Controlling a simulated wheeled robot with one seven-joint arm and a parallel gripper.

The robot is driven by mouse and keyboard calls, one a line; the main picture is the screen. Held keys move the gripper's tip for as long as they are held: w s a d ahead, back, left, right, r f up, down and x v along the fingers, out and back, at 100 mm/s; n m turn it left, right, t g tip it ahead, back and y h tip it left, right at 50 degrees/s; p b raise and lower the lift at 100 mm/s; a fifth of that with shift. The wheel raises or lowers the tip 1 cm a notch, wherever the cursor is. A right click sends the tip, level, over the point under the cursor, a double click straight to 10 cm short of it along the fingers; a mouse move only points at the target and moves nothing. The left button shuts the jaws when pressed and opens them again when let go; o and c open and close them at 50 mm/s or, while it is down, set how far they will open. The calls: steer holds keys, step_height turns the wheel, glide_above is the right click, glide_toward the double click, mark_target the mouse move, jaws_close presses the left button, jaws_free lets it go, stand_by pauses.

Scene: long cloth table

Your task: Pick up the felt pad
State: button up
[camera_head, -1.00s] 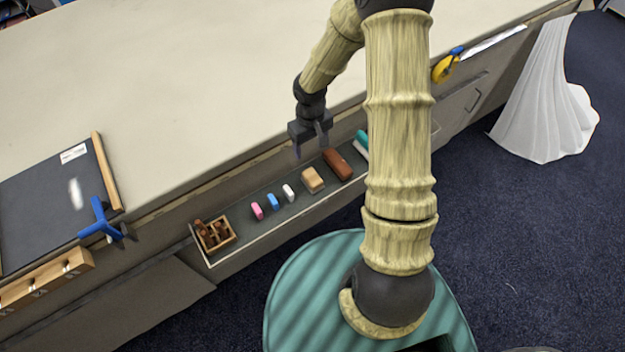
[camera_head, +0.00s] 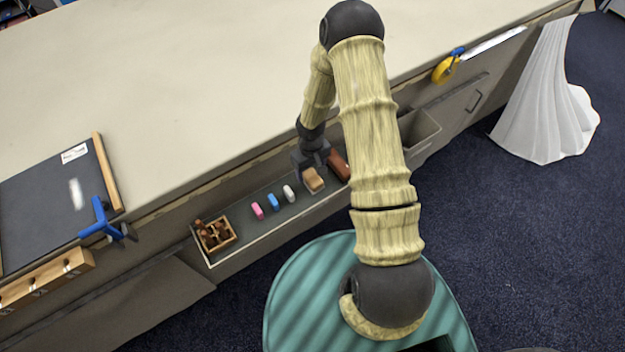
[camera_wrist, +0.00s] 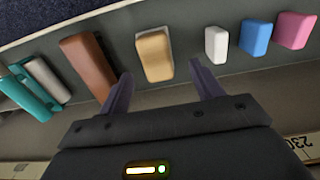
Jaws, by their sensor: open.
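A tan block (camera_head: 314,181), which looks like the felt pad, lies in the narrow tray along the table's side. In the wrist view the tan block (camera_wrist: 154,54) is just beyond my fingertips, between their lines. My gripper (camera_wrist: 162,82) is open, with a dark finger on either side and nothing held. In the head view my gripper (camera_head: 308,168) is low over the tray, right at the tan block and partly covering it. I cannot tell the exact height gap.
A brown block (camera_wrist: 88,66) lies close beside the tan one. White (camera_wrist: 216,44), blue (camera_wrist: 255,37) and pink (camera_wrist: 295,30) pieces lie on the other side. A teal item (camera_wrist: 28,92) is past the brown block. The tray (camera_head: 262,232) has a raised rim.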

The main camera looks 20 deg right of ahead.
mark_target(313, 177)
steer(key=shift+f, duration=0.1)
steer(key=shift+d+f+p, duration=0.15)
steer(key=shift+f+p, duration=0.05)
steer(key=shift+f, duration=1.1)
steer(key=shift+d+f+p, duration=0.15)
steer(key=shift+f+p, duration=0.05)
steer(key=shift+f, duration=1.1)
steer(key=shift+w, duration=0.1)
steer(key=c, duration=1.1)
